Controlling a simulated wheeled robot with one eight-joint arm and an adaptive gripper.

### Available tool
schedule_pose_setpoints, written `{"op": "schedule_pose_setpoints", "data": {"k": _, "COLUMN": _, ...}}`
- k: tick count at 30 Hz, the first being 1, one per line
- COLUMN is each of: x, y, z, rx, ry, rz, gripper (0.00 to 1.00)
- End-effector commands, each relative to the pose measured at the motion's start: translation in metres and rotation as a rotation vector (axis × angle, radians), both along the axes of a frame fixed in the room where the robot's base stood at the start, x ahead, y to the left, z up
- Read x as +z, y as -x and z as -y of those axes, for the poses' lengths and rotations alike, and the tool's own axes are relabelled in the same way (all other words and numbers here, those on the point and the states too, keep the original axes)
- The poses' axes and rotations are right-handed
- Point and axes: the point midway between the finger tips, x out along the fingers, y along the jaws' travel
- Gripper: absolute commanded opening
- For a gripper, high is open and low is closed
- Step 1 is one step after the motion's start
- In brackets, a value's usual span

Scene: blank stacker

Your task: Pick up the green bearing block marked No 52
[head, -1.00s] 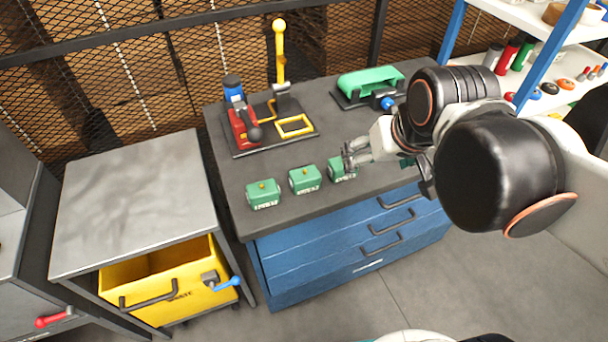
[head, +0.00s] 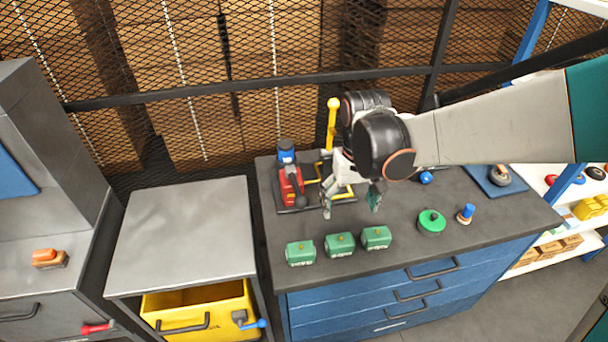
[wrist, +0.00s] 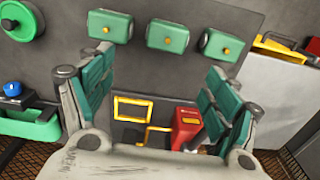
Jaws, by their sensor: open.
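Three green bearing blocks stand in a row near the front edge of the dark bench: a left block (head: 300,252), a middle block (head: 339,244) and a right block (head: 376,237). Each has an orange knob on top. White marks show on their fronts, but the numbers are too small to read, so I cannot tell which is No 52. My gripper (head: 350,205) is open and empty, above the bench behind the row. In the wrist view, the blocks (wrist: 110,26), (wrist: 168,37) and (wrist: 220,44) lie beyond the spread fingers (wrist: 160,95).
A red and blue tool (head: 290,185) and a yellow frame (wrist: 133,106) stand behind the row. A green disc (head: 431,222) and a blue-topped peg (head: 466,213) lie to the right. A grey-topped cart (head: 185,230) with a yellow bin (head: 200,305) stands left of the bench (head: 490,238).

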Motion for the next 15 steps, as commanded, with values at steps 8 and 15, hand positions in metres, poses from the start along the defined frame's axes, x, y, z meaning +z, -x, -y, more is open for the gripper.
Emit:
{"op": "schedule_pose_setpoints", "data": {"k": 8, "x": -0.016, "y": 0.011, "z": -0.008, "rx": 0.017, "ry": 0.005, "rz": -0.016, "gripper": 0.82}}
{"op": "schedule_pose_setpoints", "data": {"k": 15, "x": -0.063, "y": 0.01, "z": -0.007, "rx": 0.015, "ry": 0.005, "rz": -0.015, "gripper": 0.82}}
